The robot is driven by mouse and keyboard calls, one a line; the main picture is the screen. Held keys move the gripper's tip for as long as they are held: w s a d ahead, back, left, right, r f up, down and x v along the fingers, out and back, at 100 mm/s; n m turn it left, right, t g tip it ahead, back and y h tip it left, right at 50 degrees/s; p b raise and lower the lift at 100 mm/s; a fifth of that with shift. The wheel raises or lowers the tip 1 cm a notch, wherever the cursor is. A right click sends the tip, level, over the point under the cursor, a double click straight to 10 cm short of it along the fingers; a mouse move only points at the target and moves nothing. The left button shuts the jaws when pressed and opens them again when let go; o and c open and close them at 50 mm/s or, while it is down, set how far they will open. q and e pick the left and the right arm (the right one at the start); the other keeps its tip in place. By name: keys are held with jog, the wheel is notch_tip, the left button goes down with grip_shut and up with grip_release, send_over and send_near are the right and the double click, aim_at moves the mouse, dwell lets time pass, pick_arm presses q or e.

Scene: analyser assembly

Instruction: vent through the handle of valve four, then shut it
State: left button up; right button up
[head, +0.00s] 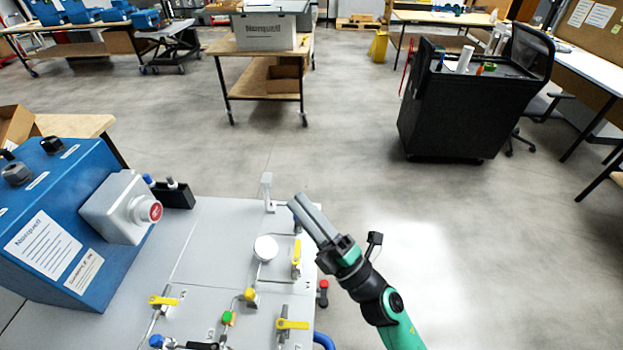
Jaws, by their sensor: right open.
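Several small valves with yellow handles sit on the grey panel (215,235). One yellow handle (297,258) is at the upper right of the panel, below my right gripper's fingers, and points up and down the picture. Another yellow handle (292,324) lies crosswise at the lower right, and a third (163,300) lies crosswise at the left. I cannot read the panel's numbers, so I cannot tell which is valve four. My right gripper (299,201) is open and empty, over the panel's right edge, its fingers pointing up and left. My left gripper is out of view.
A blue analyser box (62,220) with a grey red-button housing (125,207) stands at the left. A round white gauge (266,248), an upright grey bracket (267,190) and a green fitting (228,317) are on the panel.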

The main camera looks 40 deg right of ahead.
notch_tip(320, 180, up, 7)
jog(key=m+t, duration=0.1)
jog(key=shift+s+d+r+t, duration=0.2)
jog(key=shift+s+t, duration=0.1)
jog(key=shift+t, duration=0.1)
